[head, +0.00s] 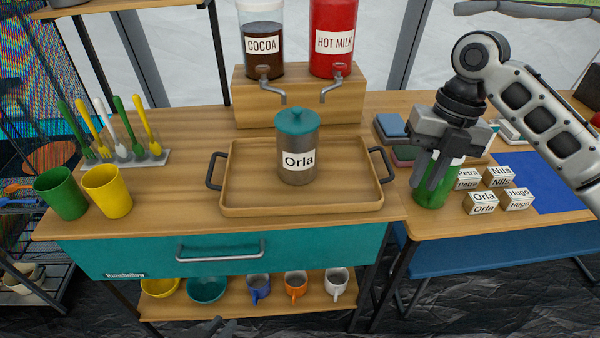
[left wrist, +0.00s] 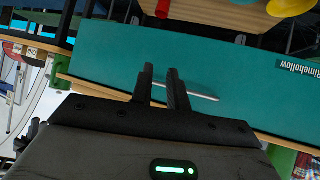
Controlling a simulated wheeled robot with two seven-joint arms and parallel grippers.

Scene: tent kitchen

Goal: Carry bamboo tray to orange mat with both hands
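The bamboo tray (head: 235,209) lies on the wooden counter, with a black handle at its left end and another at its right. A grey jar labelled Orla (head: 297,165) with a teal lid stands upright in it. No orange mat shows in either view. My left gripper (head: 226,327) is at the bottom edge of the head view, low in front of the counter and away from the tray. Its fingers (left wrist: 162,82) are a little apart and empty. My right gripper (head: 432,175) points down at a green container (head: 437,192), right of the tray; its hold is unclear.
Green (head: 61,194) and yellow (head: 107,192) cups stand left of the tray. The drink dispensers (head: 333,40) stand behind on a wooden block. Name blocks (head: 481,202) and a blue mat (head: 550,180) lie on the right table. A drawer handle (head: 220,250) juts out in front.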

